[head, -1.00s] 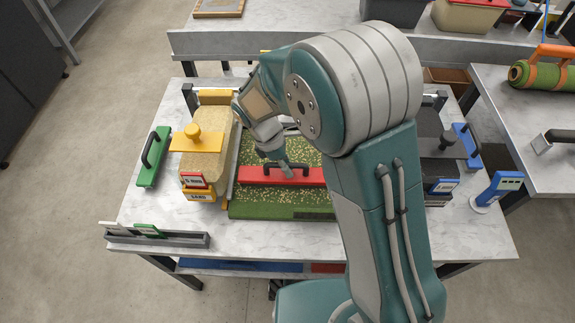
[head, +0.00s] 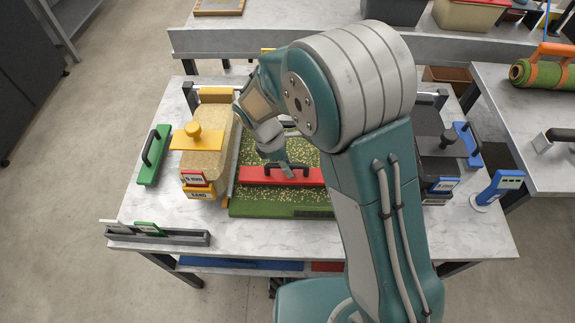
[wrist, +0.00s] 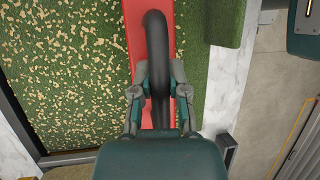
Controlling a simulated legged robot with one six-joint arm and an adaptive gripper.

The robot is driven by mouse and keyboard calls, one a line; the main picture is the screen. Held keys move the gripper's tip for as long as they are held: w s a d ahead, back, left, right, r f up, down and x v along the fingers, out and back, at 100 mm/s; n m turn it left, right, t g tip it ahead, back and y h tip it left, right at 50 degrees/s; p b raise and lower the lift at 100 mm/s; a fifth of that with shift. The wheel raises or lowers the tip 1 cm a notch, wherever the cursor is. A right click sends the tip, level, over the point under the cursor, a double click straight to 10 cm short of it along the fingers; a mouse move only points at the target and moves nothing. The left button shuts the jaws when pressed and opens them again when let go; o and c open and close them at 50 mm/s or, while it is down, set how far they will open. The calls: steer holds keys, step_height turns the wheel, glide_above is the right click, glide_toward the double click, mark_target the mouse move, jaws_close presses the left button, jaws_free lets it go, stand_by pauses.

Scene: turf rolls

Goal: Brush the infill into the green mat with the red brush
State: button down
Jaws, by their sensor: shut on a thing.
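The red brush (head: 312,177) lies across the green mat (head: 250,210), near its front edge. My gripper (wrist: 159,95) is shut on the brush's black handle, which also shows in the wrist view (wrist: 159,50). Tan infill grains (wrist: 65,70) are scattered thickly over the mat on one side of the brush. The strip on its other side (wrist: 200,80) looks mostly plain green. My arm hides the right part of the mat in the head view.
A sand bin (head: 212,140) with a yellow-handled tool (head: 195,138) stands left of the mat. A green brush (head: 152,156) lies at the table's left edge. A grey rack (head: 160,235) is at the front left. A blue brush (head: 467,145) and blue stand (head: 497,188) are at the right.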

mark_target(300, 175)
steer(key=shift+f, duration=0.9)
stand_by(0.7)
steer(key=shift+d, duration=1.6)
steer(key=shift+a, duration=0.1)
steer(key=shift+a, duration=1.5)
steer(key=shift+d, duration=7.95)
